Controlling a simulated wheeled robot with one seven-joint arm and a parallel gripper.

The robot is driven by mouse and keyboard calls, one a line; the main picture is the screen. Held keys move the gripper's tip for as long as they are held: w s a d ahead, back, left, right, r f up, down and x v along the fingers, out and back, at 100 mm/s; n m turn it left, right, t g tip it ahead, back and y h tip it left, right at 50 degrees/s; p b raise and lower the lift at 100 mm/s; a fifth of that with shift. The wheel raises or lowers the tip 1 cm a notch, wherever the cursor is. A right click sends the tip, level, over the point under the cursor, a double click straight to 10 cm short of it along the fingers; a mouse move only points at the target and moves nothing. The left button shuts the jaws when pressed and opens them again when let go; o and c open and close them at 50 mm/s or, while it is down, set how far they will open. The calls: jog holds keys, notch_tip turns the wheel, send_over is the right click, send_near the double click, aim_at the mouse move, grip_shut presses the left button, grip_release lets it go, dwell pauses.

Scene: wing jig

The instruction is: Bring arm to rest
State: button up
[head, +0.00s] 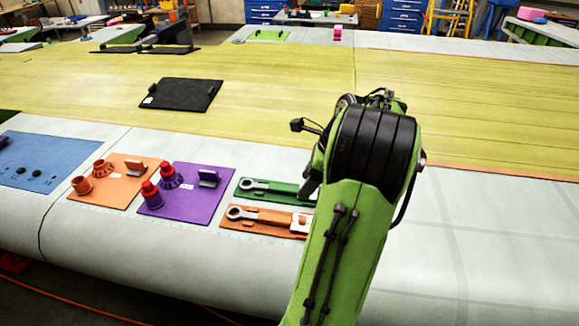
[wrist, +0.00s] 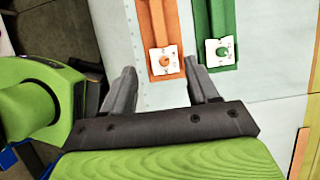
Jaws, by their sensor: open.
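My gripper (wrist: 163,92) shows in the wrist view with its two grey fingers spread apart and nothing between them. It is over the pale wing surface, near the ends of an orange tool holder (wrist: 157,20) and a green tool holder (wrist: 226,58). The right finger lies close to both holders in the picture; whether it touches them I cannot tell. In the head view my green arm (head: 345,240) stands at right of centre and hides most of the gripper. The orange holder (head: 264,222) and green holder (head: 270,197) each bear a wrench there.
A purple board (head: 205,207) with red-capped parts, an orange board (head: 113,201) and a blue board (head: 40,160) lie to the left. A black board (head: 190,94) lies on the yellow wing skin. The wing surface (head: 490,240) right of my arm is clear.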

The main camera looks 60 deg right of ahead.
jog(key=w+a+r+n+b, duration=0.1)
jog(key=w+a+n, duration=0.25)
jog(key=a, duration=0.25)
jog(key=w+a+r+n+h+b, duration=0.1)
jog(key=w+a+n, duration=0.1)
jog(key=a+n, duration=0.35)
jog(key=w+a+r+n, duration=0.1)
jog(key=w+a+n, duration=0.15)
jog(key=a, duration=0.35)
jog(key=s+a+f+n+b, duration=0.1)
jog(key=s+a+n, duration=0.4)
jog(key=a+n, duration=0.3)
jog(key=s+a+f+n+t+b, duration=0.1)
jog(key=s+a+n, duration=0.4)
jog(key=n, duration=0.7)
jog(key=a+b, duration=0.1)
jog(key=a, duration=0.1)
jog(key=shift+s+a+f+h, duration=0.35)
jog(key=shift+s+h, duration=0.05)
